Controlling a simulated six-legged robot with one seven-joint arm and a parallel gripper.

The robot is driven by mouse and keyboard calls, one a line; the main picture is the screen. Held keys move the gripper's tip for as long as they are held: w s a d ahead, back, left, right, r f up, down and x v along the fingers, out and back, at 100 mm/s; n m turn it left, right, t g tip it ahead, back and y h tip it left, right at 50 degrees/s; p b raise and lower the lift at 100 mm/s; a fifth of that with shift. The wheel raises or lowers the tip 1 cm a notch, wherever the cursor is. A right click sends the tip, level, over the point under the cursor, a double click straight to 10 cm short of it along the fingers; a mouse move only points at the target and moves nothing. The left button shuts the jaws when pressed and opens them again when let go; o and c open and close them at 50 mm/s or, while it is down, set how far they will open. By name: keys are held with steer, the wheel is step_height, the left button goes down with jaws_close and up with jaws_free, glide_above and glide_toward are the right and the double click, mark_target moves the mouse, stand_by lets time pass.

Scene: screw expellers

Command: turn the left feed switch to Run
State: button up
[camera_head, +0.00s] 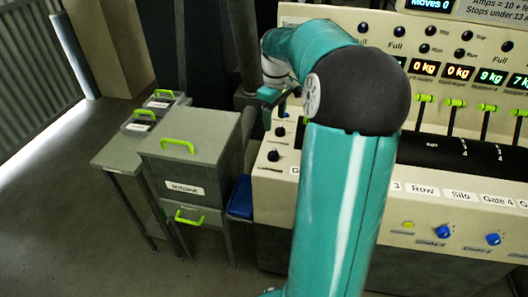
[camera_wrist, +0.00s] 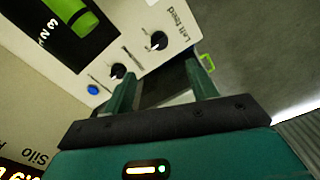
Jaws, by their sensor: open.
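The left feed switch (camera_wrist: 158,40) is a round black knob with a pale pointer mark, beside the printed "Left feed" label in the wrist view. In the head view it appears to be the lower black knob (camera_head: 273,155) at the left end of the cream panel. Its position markings are too small to read. My gripper (camera_wrist: 161,84) is open and empty, its two teal fingers apart. The knob shows beyond the fingertips, roughly in line with the gap, and is not touched. In the head view my arm partly hides the gripper.
A second black knob (camera_wrist: 117,72) and a blue button (camera_wrist: 92,89) sit beside the switch. The grey Intake cabinet (camera_head: 190,158) with green handles stands left of the panel. Lever handles (camera_head: 455,103) and displays lie to the right. Open floor is at far left.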

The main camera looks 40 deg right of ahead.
mark_target(273, 152)
step_height(273, 152, down, 14)
steer(key=shift+w, duration=0.15)
stand_by(0.4)
steer(key=shift+c, duration=0.3)
steer(key=c, duration=0.9)
